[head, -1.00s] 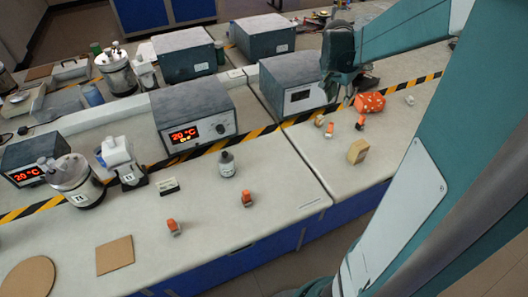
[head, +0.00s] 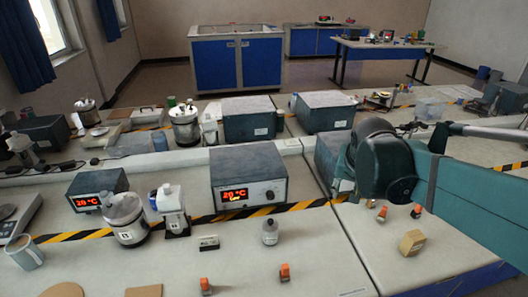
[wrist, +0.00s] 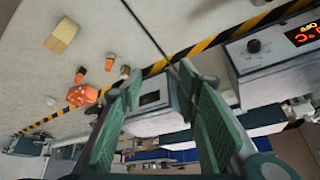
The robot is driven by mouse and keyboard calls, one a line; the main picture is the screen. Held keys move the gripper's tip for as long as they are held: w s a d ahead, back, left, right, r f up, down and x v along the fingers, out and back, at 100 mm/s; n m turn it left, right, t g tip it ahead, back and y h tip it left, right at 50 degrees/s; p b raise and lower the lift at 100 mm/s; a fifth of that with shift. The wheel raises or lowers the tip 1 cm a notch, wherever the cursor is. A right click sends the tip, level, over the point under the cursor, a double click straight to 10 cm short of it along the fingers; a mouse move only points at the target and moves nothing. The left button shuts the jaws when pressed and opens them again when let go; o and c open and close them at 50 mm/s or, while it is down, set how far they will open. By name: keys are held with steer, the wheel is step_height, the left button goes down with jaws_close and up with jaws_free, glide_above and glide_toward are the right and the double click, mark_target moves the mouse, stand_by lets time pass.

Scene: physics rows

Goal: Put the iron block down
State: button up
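My gripper (wrist: 160,82) shows in the wrist view with its two green fingers spread apart. Nothing is held between them; a grey box with a dark display shows in the gap, beyond the fingers. In the head view my arm's dark end covers the fingers, above the right bench. I cannot pick out an iron block in any view. A small brass-coloured piece (wrist: 125,71) stands on the bench beside the left fingertip in the picture. A tan block (head: 412,242) sits near the front of the right bench; it also shows in the wrist view (wrist: 62,35).
An orange spotted object (wrist: 82,95) and small orange-topped pieces (wrist: 109,62) lie near the striped tape. A grey heater box with a red display (head: 248,180) and a grey bottle (head: 270,232) stand on the middle bench. The right bench's front has free room.

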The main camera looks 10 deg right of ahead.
steer(key=s+a+f+n+t+y, duration=0.1)
steer(key=s+a+n+t+y, duration=0.1)
steer(key=s+a+n, duration=0.4)
steer(key=shift+s+a+n+y, duration=0.3)
steer(key=shift+s+a, duration=2.15)
steer(key=shift+a, duration=2.3)
steer(key=shift+f, duration=0.1)
steer(key=shift+f, duration=0.1)
